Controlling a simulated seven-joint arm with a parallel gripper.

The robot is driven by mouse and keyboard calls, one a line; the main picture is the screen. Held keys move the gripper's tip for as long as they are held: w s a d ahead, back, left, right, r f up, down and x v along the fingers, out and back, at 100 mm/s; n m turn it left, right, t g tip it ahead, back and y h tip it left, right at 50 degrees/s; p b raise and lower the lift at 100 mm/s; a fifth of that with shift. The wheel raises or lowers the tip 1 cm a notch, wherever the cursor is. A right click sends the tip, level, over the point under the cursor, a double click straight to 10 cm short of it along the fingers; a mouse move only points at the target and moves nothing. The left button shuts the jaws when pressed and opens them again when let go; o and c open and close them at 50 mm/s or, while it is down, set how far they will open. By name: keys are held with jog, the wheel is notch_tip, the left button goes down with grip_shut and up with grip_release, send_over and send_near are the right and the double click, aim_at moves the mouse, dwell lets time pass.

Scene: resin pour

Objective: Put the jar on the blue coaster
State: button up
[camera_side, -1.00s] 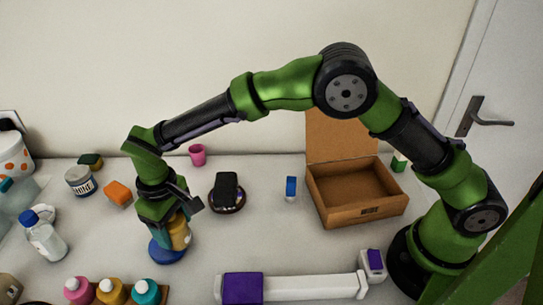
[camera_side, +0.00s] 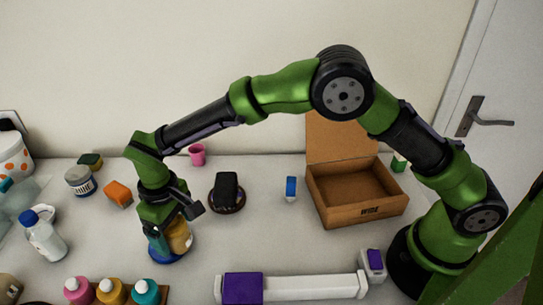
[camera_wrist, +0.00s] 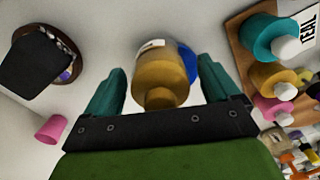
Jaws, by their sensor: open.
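The amber jar (camera_side: 181,238) stands upright over the blue coaster (camera_side: 168,258) in the side view and seems to rest on it. In the wrist view the jar (camera_wrist: 160,75) lies between the two teal fingers, with a gap on each side. A rim of the blue coaster (camera_wrist: 188,62) shows past the jar's right side, so the jar looks off-centre. My gripper (camera_wrist: 161,68) is open around the jar. In the side view my gripper (camera_side: 171,238) is low over the coaster, one finger left of the jar. The exact contact underneath is hidden.
A rack with pink, amber and teal bottles (camera_side: 146,291) stands in front. A dark round holder with a black object (camera_side: 226,188) is to the right. An orange block (camera_side: 118,194) and a white bottle (camera_side: 45,240) are left. An open cardboard box (camera_side: 360,213) stands right.

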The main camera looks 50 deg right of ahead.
notch_tip(320, 180, up, 12)
jog(key=shift+f, duration=0.2)
jog(key=s+d+r+m+t+y, duration=0.1)
jog(key=s+d+r+m, duration=0.1)
jog(key=d+r, duration=0.45)
jog(key=s+d+r+m+t+y, duration=0.15)
jog(key=d+r, duration=0.25)
jog(key=d, duration=0.6)
jog(key=s+d+f+m+t, duration=0.2)
jog(key=s+d+m+t, duration=0.2)
jog(key=s+d, duration=0.8)
jog(key=s+m, duration=0.1)
jog(key=s, duration=0.2)
jog(key=shift+d+t, duration=0.25)
jog(key=shift+t, duration=0.1)
jog(key=shift+h, duration=0.25)
